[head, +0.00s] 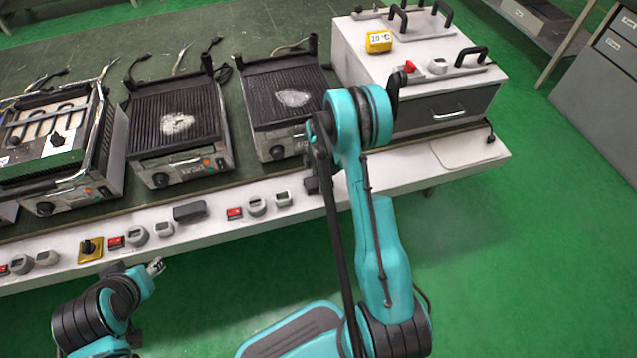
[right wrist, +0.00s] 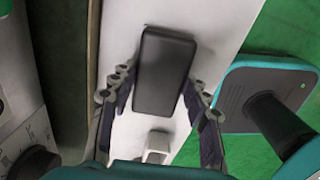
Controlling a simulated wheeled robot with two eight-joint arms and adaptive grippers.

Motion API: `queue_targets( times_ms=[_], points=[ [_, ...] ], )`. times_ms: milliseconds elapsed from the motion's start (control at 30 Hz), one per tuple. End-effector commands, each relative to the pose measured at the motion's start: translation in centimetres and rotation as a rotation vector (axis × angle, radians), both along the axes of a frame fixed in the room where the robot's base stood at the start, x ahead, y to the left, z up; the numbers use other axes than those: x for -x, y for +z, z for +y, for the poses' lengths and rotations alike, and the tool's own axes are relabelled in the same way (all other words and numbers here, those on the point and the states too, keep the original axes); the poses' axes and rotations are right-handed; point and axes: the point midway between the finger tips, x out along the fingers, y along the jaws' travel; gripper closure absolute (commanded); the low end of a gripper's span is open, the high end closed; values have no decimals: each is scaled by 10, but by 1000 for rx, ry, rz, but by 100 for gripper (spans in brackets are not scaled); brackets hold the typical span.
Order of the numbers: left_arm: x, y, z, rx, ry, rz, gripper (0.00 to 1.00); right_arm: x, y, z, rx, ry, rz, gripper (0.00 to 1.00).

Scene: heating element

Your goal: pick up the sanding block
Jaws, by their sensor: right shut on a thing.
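The sanding block (right wrist: 165,70) is a dark grey rounded block between the two fingers of my right gripper (right wrist: 158,108) in the right wrist view. The fingers press on its long sides, and a white table strip lies behind it. Whether it touches the table is unclear. In the head view my right gripper (head: 316,165) is at the table's front edge, partly hidden by my arm; the block there is hard to make out. A similar black block (head: 190,211) lies further left. My left gripper (head: 156,266) is low at the left, before the table, its jaws too small to read.
Several grills stand on the table (head: 360,178), the nearest (head: 285,110) just behind my right gripper. A white box machine (head: 420,65) stands to the right. Switches and dials (head: 256,206) line the front edge. The green floor (head: 530,260) at right is clear.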

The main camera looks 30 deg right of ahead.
Motion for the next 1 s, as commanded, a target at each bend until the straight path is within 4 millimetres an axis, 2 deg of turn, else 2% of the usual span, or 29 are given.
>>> queue_targets(
  times_ms=[200, 333, 467, 567, 800, 1000],
  points=[
    [0, 1, 0, 0, 0, 0, 60, 0, 1, 0, 0, 0, 0, 85],
    [0, 6, 0, 0, 0, 0, 60, 0, 9, 0, 0, 0, 0, 85],
    [0, 16, 0, 0, 0, 0, 60, 0, 27, 0, 0, 0, 0, 85],
    [0, 27, 0, 0, 0, 0, 60, 0, 48, 0, 0, 0, 0, 85],
    [0, 47, 0, 0, 0, 0, 60, 50, 80, -31, 0, -4, 0, 85],
    [0, 58, 0, 0, 0, 0, 60, 83, 101, -50, 0, -3, 0, 85]
  ],
)
